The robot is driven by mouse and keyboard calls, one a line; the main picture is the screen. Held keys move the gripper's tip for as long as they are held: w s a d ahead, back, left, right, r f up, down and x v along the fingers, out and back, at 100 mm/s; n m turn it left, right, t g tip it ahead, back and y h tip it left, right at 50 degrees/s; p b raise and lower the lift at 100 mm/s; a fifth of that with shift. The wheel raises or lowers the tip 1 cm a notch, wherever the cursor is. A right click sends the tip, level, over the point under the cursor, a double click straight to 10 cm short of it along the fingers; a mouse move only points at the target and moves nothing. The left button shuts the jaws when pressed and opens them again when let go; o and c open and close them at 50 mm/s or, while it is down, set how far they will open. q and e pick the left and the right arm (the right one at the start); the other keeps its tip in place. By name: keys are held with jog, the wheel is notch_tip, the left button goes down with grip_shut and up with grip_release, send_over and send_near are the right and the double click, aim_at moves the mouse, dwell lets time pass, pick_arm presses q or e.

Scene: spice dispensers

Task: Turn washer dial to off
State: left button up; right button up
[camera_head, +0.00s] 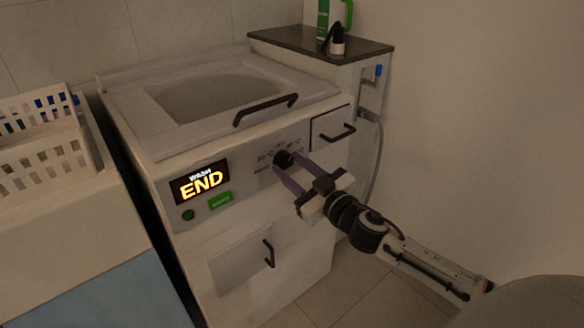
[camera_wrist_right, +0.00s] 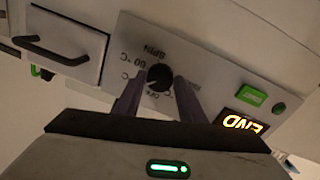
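The washer (camera_head: 225,135) is white with a control panel on its front. Its black round dial (camera_head: 283,158) sits at the right part of the panel, with printed settings around it; it also shows in the right wrist view (camera_wrist_right: 158,76). My right gripper (camera_head: 289,165) reaches the panel from the lower right. Its two fingers stand on either side of the dial, and in the wrist view (camera_wrist_right: 159,82) they look apart, with small gaps to the dial. The dial's exact pointer direction is hard to read. My left gripper is not in view.
The display (camera_head: 200,182) reads "END", with a green button (camera_head: 219,200) beside it. Black handles are on the lid (camera_head: 265,109), drawer (camera_head: 336,133) and lower door (camera_head: 268,254). A dark-topped side counter (camera_head: 320,43) holds bottles. A white basket (camera_head: 40,140) stands at left.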

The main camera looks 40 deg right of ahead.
jog(key=c, duration=0.5)
jog(key=shift+n, duration=0.4)
jog(key=n, duration=0.4)
jog(key=shift+n, duration=0.3)
jog(key=shift+f+n+t+p, duration=0.1)
jog(key=shift+n+t+p, duration=0.2)
jog(key=shift+n, duration=2)
jog(key=o, duration=1)
jog(key=shift+o, duration=0.2)
jog(key=shift+s, duration=0.15)
